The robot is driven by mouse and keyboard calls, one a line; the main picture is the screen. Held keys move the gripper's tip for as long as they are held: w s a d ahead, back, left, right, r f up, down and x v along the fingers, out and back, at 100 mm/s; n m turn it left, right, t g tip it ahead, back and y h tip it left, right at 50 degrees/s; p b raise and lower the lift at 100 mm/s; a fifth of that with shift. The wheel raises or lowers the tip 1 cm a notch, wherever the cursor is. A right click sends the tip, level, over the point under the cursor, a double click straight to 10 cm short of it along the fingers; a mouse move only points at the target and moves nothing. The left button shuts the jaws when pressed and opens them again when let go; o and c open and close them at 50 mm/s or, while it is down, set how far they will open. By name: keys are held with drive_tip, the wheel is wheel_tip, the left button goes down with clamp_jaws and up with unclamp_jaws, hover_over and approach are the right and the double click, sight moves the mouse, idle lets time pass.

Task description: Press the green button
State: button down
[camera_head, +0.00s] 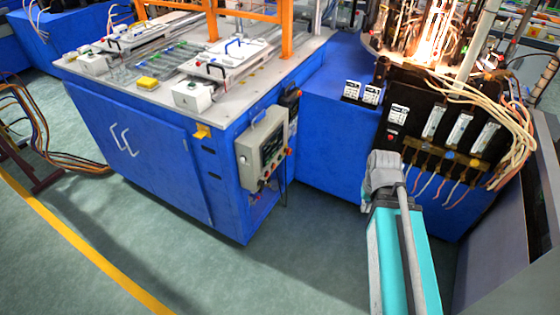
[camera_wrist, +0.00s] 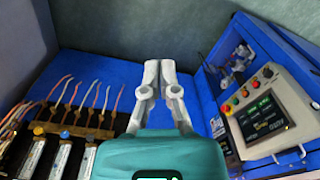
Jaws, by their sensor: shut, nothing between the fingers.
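The control panel (camera_head: 262,146) is a beige box with a dark screen on the right side of the blue workbench. It also shows at the right of the wrist view (camera_wrist: 272,118), tilted, with a row of small coloured buttons (camera_wrist: 240,97) along its edge beside the screen. The buttons are too small to tell for sure which one is green. My gripper (camera_wrist: 159,67) is shut and empty, its grey fingertips together, apart from the panel and to its left in the wrist view. In the head view my gripper (camera_head: 384,160) is right of the panel, in front of the black terminal board.
The black terminal board (camera_head: 440,125) with wires and white modules is close to my gripper, also at left in the wrist view (camera_wrist: 58,140). The blue workbench (camera_head: 150,150) carries trays and orange posts. Open green floor (camera_head: 290,270) lies before the bench.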

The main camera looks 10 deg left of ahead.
sight(281, 158)
drive_tip(key=w+a+f+m+t+y+b, duration=0.2)
drive_tip(key=w+a+f+t+b, duration=0.2)
drive_tip(key=w+a+f+b, duration=0.3)
drive_tip(key=w+a+f+m+t+y+b, duration=0.2)
drive_tip(key=w+a+f+t+b, duration=0.3)
drive_tip(key=w+f+b, duration=0.5)
drive_tip(key=w+a+f+m+t+y+b, duration=0.2)
drive_tip(key=w+a+f+b, duration=0.6)
drive_tip(key=w+b, duration=1.3)
drive_tip(key=shift+a+f+m+t+y+b, duration=0.35)
drive_tip(key=shift+f+t+b, duration=0.35)
drive_tip(key=shift+t+b, duration=0.45)
drive_tip(key=shift+w, duration=0.1)
drive_tip(key=w+a, duration=0.3)
drive_tip(key=a, duration=0.5)
drive_tip(key=shift+a, duration=0.15)
